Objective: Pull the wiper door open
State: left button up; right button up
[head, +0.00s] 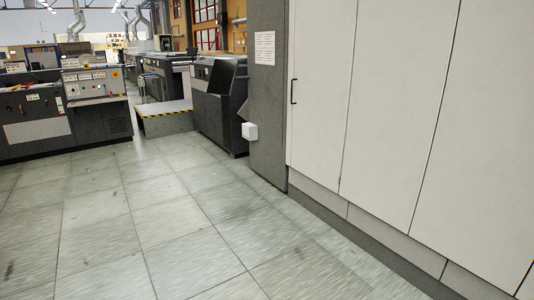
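Tall light-grey cabinet panels (395,110) fill the right side of the head view. One panel (321,95) has a thin black vertical bar handle (292,91) near its left edge. The panels are shut, with narrow dark seams between them. I cannot tell from any label which panel is the wiper door. Neither of my grippers is in view.
A dark grey column (268,110) with a paper notice (264,48) and a small white box (249,131) adjoins the panels. Machines (65,105) and a yellow-edged platform (165,118) stand farther back. The tiled floor (150,230) in front is clear.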

aim_at(325, 36)
jog(key=i, duration=2.7)
